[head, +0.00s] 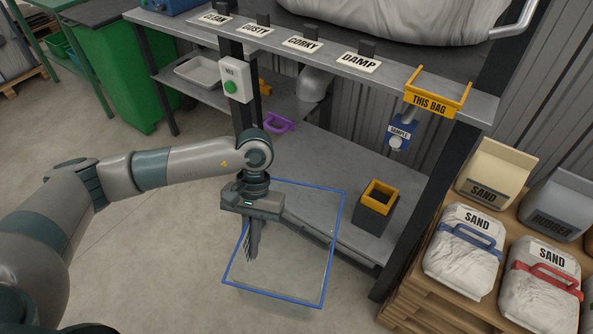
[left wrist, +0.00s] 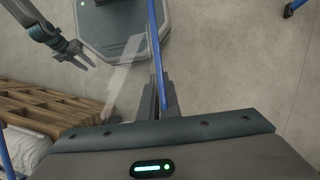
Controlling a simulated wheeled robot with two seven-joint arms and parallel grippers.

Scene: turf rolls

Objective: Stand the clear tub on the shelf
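The clear tub (head: 335,240) has see-through walls and a thin blue rim. In the head view it is in front of the bench's grey lower shelf (head: 350,170), overlapping its front edge in the picture. My left gripper (head: 251,252) is at the tub's left side, fingers pointing down. In the left wrist view the blue rim (left wrist: 157,50) runs between the left fingers (left wrist: 158,98), which are closed on it. The tub's underside and contact with anything below cannot be made out. My right gripper (left wrist: 78,57) shows in the left wrist view, fingers apart and empty.
An orange-rimmed dark box (head: 377,198) stands on the lower shelf's right part. A purple scoop (head: 278,122) and white tray (head: 197,72) lie further left. A wooden crate stack with sand bags (head: 463,251) stands right.

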